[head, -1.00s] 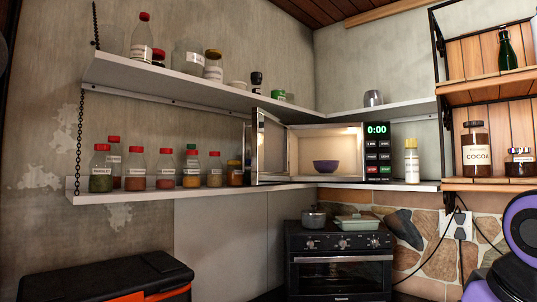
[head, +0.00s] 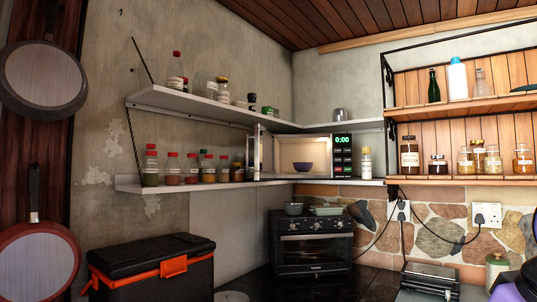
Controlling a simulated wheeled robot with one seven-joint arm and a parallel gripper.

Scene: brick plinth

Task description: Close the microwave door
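The microwave (head: 343,171) stands on the lower corner shelf, its lit inside showing and its green clock reading 0:00. Its door (head: 257,152) is open, swung out to the left side, and shows as a narrow frame at a steep angle. A purple bowl (head: 303,166) sits inside the microwave. My gripper is not in the picture; only a purple and black part of my arm shows at the lower right edge.
Spice bottles (head: 172,169) line the shelf left of the door. A spray can (head: 366,163) stands right of the microwave. Below are a toaster oven (head: 312,251), a black and orange toolbox (head: 150,266) and a toaster (head: 428,282). Pans (head: 38,262) hang at left.

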